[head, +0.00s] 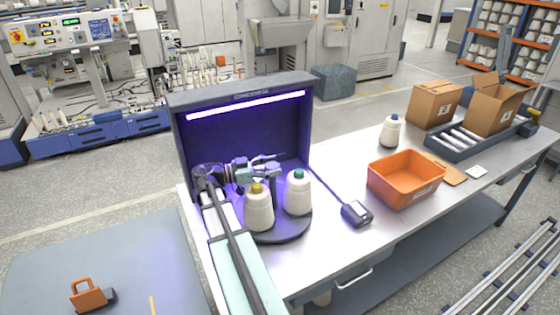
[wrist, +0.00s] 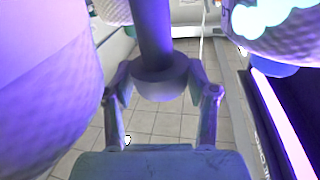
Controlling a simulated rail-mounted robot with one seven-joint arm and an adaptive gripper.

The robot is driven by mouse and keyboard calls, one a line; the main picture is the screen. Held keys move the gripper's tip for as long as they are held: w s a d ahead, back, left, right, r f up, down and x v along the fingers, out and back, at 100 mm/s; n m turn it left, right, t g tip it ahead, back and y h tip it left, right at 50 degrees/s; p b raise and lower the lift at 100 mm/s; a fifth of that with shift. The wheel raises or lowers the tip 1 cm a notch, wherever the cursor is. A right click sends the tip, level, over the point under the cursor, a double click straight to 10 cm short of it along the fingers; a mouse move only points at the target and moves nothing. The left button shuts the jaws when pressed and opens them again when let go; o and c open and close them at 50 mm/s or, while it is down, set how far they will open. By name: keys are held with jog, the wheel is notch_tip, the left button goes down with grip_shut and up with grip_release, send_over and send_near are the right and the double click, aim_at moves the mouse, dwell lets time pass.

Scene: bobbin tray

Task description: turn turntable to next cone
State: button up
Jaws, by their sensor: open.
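The dark round turntable (head: 275,236) stands in front of a dark booth on the bench. A white cone with a yellow top (head: 259,208) sits at its front, and a white cone with a green top (head: 298,193) at its right. A grey centre post (head: 273,190) with a wider knob rises between and behind them. My gripper (head: 274,160) is open at the knob's height. In the wrist view, my gripper's fingers (wrist: 162,88) lie on either side of the post's round knob (wrist: 160,78); contact cannot be told. Large pale cone surfaces (wrist: 45,85) crowd the left and top.
The booth (head: 240,128) has a lit strip along its top and stands behind the turntable. A small dark device (head: 356,213) and an orange bin (head: 404,180) are to the right. A blue-topped cone (head: 391,131) stands further back.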

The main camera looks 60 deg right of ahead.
jog(key=shift+p+x, duration=0.35)
jog(key=shift+x, duration=1.05)
jog(key=c, duration=1)
jog(key=shift+s+d, duration=0.1)
jog(key=shift+d, duration=0.05)
grip_shut()
